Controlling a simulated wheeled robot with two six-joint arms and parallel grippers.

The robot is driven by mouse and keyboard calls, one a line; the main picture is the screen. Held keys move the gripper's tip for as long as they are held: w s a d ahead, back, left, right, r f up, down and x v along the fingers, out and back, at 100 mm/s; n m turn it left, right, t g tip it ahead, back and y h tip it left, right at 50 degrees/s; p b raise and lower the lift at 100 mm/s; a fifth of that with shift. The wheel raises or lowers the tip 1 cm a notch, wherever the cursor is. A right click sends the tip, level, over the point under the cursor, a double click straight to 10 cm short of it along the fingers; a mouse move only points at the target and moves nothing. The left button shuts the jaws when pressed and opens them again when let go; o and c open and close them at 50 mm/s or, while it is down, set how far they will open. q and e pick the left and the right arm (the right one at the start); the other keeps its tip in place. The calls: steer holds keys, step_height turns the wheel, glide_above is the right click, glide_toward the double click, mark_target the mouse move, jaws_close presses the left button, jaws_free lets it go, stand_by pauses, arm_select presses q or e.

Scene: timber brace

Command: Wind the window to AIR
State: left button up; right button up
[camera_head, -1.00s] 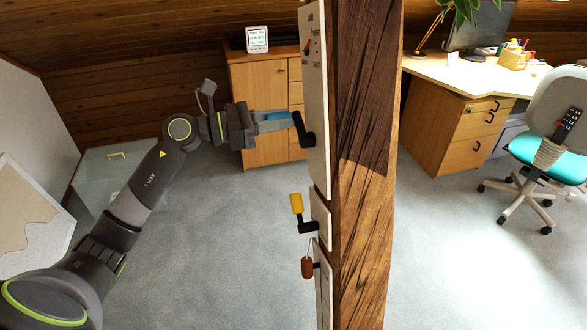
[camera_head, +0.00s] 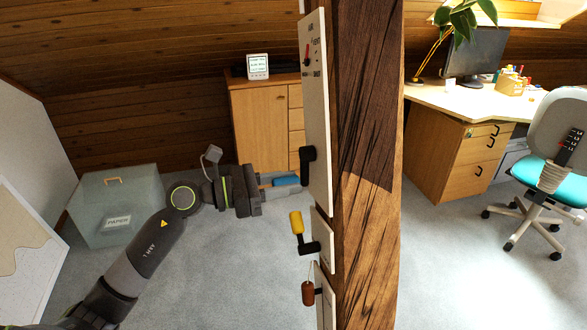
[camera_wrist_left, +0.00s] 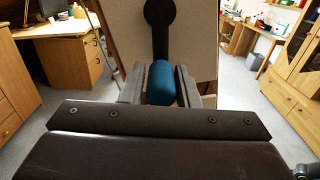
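A pale panel (camera_head: 318,110) on the timber post carries a small dial (camera_head: 309,58) with a red pointer near its top. The pointer stands nearly upright; the lettering around it is too small to read surely. Below the dial is a black crank (camera_head: 307,155) with a blue handle (camera_head: 286,181), lower than its hub. My left gripper (camera_head: 283,182) is shut around this handle. In the left wrist view, the blue handle (camera_wrist_left: 160,83) lies between my two fingers, with the black crank arm (camera_wrist_left: 160,35) rising from it to the round hub. My right gripper is not in view.
Below are a second crank with a yellow handle (camera_head: 296,222) and a brown toggle (camera_head: 308,293) on a cord. The timber post (camera_head: 368,170) stands right beside the panels. A desk and chair are right.

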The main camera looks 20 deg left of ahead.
arm_select(q)
steer(key=o, duration=0.7)
steer(key=shift+c, duration=0.2)
steer(key=b+v, duration=0.4)
steer(key=v, duration=0.3)
steer(key=shift+a, duration=0.25)
steer(key=shift+s, duration=0.1)
